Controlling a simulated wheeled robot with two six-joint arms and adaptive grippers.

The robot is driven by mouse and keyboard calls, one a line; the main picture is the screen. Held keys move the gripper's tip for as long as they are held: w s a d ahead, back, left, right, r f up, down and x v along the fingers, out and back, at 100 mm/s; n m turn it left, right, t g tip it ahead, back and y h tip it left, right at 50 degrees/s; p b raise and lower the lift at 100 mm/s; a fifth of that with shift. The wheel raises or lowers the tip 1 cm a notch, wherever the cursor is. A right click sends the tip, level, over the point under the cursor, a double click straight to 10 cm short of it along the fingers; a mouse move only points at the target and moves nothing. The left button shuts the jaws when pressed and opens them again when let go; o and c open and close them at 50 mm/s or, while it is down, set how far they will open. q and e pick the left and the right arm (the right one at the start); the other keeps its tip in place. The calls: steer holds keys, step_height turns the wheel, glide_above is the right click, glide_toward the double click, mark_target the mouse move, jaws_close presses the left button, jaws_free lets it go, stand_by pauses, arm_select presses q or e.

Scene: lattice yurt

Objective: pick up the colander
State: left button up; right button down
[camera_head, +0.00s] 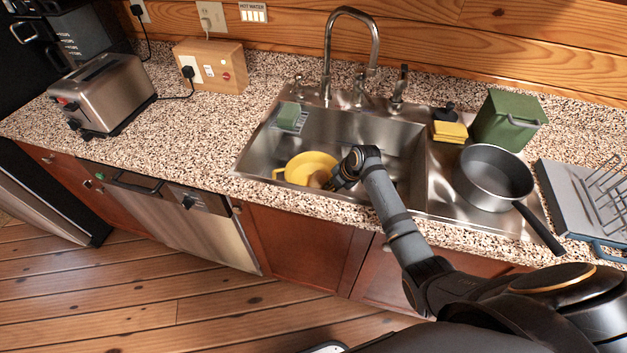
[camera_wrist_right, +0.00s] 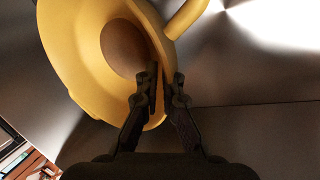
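The yellow colander (camera_head: 309,160) is in the sink basin, near its front left, with a handle sticking out at its left. It fills the upper left of the right wrist view (camera_wrist_right: 72,45). A brown rounded thing (camera_wrist_right: 125,48) lies inside it. My right gripper (camera_head: 335,184) reaches down into the basin at the colander's right side. In the wrist view its fingers (camera_wrist_right: 165,88) are close together, one on each side of the colander's wall, and look shut on it. The fingertips are small and partly hidden in the head view. My left gripper is out of view.
The sink (camera_head: 400,135) has a tall faucet (camera_head: 352,55) behind it. A grey pan (camera_head: 492,180), a yellow sponge (camera_head: 450,132) and a green bin (camera_head: 507,120) stand to the right. A green sponge (camera_head: 289,115) is at the back left.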

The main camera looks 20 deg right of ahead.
stand_by(0.4)
step_height(320, 180, up, 10)
steer(key=shift+f+b, duration=0.15)
steer(key=shift+b, duration=0.45)
steer(key=shift+r, duration=0.2)
